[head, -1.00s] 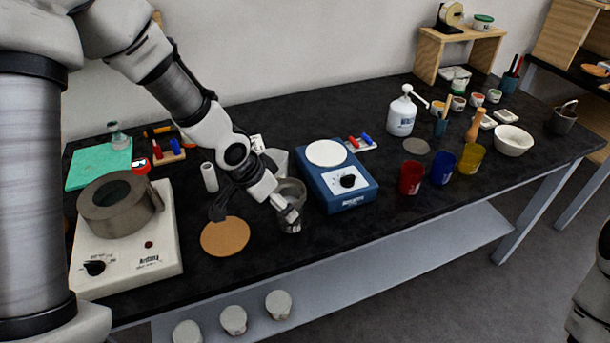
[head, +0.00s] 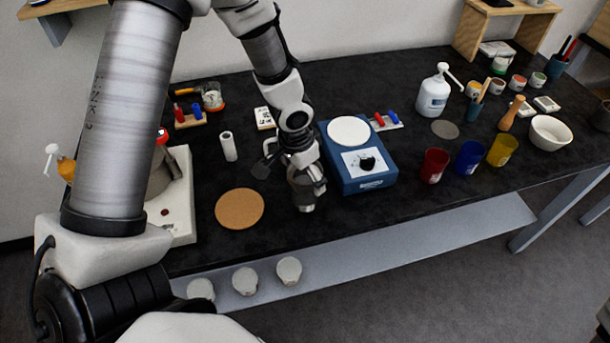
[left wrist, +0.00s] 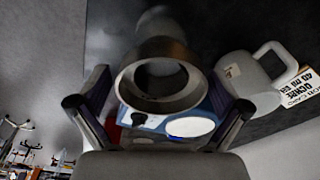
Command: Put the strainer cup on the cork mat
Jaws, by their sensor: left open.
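The strainer cup (head: 303,188) is a grey metal cup on the black bench, to the right of the cork mat and left of the blue scale. My arm partly hides it in the head view. In the left wrist view the cup (left wrist: 160,78) shows its round, hollow rim between my open fingers. My left gripper (head: 285,178) is open at the cup; whether a finger touches it I cannot tell. The gripper's fingers also show in the left wrist view (left wrist: 158,112). The round brown cork mat (head: 239,209) lies bare on the bench. My right gripper is not in view.
The blue scale (head: 368,180) stands close to the right of the cup. A white mug (left wrist: 250,82) is beside it in the left wrist view. A white roll (head: 228,146) stands behind the mat. Red (head: 434,166) and blue (head: 469,158) cups stand farther right.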

